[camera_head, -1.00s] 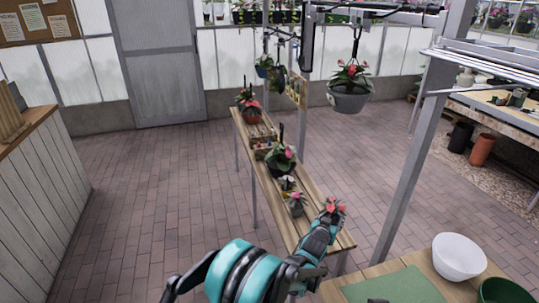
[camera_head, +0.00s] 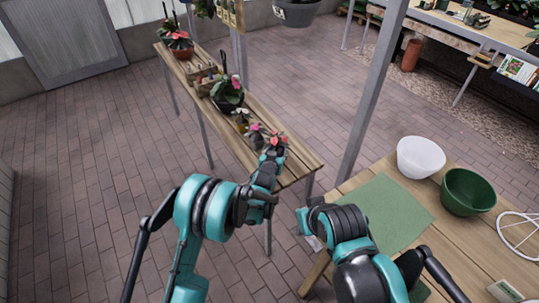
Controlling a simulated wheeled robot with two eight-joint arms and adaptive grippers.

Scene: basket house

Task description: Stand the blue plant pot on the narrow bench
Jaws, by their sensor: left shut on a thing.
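The narrow bench (camera_head: 302,160) is a slatted wooden one running from the near middle to the far left. My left gripper (camera_head: 270,162) is at its near end, shut on a pink-flowered plant pot (camera_head: 279,141). The flowers show above the fingers. The pot itself is mostly hidden, so I cannot see its colour, nor tell whether it touches the bench. My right gripper (camera_head: 312,240) is low beside the near table, away from the bench; its fingers are too unclear to read.
On the bench stand a small pink-flowered plant (camera_head: 255,134), a dark leafy pot (camera_head: 228,98), a wooden box (camera_head: 204,82) and a terracotta pot (camera_head: 180,44). A grey post (camera_head: 375,85) rises right of the bench. The near table holds a white bowl (camera_head: 420,157) and green bowl (camera_head: 468,192).

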